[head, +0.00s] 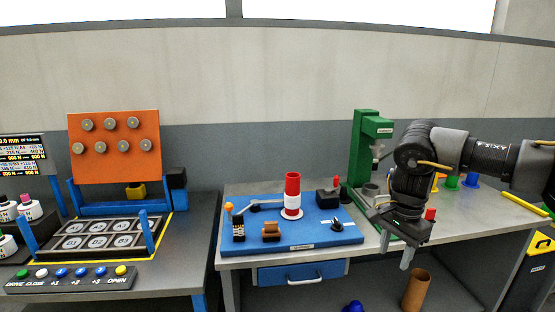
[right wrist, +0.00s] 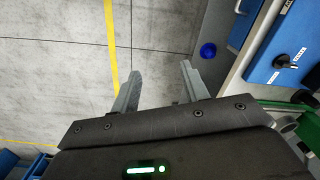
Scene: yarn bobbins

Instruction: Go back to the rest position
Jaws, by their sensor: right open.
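My right gripper (head: 394,252) hangs in front of the right part of the table, in front of the green press, with its fingers pointing down. In the right wrist view its two grey fingers (right wrist: 158,85) are spread apart with nothing between them, and the grey floor (right wrist: 165,30) shows beyond. My left gripper is in neither view. A red and white bobbin (head: 292,196) stands upright on the blue board (head: 300,238), well left of my right gripper.
The green press (head: 364,150) stands behind my right arm, with small coloured pieces (head: 452,182) to its right. A brown tube (head: 416,290) stands below. A blue item (right wrist: 208,50) lies near the table's foot. An orange panel (head: 115,165) and button strip (head: 75,277) are at left.

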